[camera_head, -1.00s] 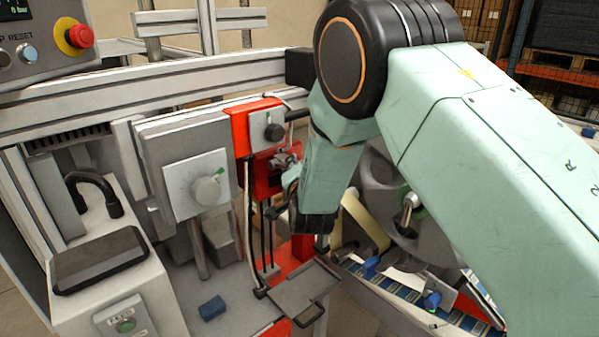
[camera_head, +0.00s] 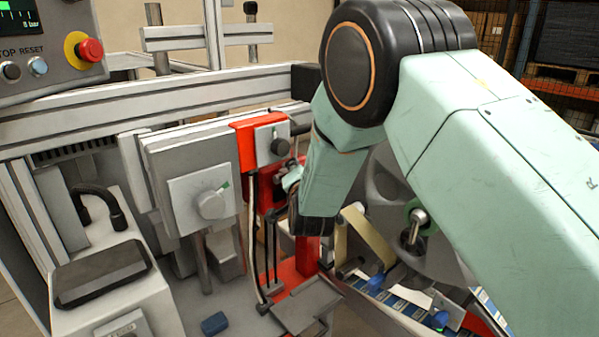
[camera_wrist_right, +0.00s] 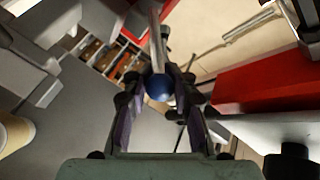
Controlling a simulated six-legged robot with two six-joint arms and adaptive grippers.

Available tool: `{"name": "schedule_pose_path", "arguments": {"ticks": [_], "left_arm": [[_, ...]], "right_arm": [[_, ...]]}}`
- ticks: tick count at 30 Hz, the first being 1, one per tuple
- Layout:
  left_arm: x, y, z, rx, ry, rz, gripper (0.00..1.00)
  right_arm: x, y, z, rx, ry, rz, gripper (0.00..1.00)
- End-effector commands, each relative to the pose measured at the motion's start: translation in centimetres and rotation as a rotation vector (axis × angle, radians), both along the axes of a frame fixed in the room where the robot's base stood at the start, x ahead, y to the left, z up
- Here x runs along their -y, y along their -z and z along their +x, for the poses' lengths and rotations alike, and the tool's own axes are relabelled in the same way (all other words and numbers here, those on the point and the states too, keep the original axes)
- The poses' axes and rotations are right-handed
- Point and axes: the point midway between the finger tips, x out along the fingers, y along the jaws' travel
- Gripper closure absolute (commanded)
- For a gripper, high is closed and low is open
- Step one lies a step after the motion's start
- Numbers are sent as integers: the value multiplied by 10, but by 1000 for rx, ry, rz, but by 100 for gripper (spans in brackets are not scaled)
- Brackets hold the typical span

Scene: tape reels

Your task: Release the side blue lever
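The blue lever shows in the right wrist view as a round blue knob (camera_wrist_right: 159,87) on a pale metal rod running away from me. My right gripper (camera_wrist_right: 159,80) has its two dark fingers on either side of the knob. They look open, with a thin gap at each side; whether they touch it is hard to tell. In the head view my right arm reaches down beside the red-and-grey machine, and its forearm and wrist hide most of the gripper and the knob. My left gripper is in neither view.
A red bracket with a grey dial plate (camera_head: 271,143) stands just left of my right wrist. A grey box with a knob (camera_head: 211,204) is further left. A tape reel (camera_head: 385,200) sits behind my arm.

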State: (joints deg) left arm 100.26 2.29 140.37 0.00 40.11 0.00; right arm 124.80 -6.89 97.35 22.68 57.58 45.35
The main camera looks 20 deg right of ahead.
Motion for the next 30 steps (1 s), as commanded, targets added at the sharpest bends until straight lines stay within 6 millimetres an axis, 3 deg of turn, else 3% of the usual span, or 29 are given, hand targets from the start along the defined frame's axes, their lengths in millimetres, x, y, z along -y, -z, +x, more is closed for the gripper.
{"name": "schedule_pose_path", "arguments": {"ticks": [9,30], "left_arm": [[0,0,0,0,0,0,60],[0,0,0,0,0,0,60]], "right_arm": [[0,-1,0,0,0,0,52],[1,0,0,-2,2,1,52]]}}
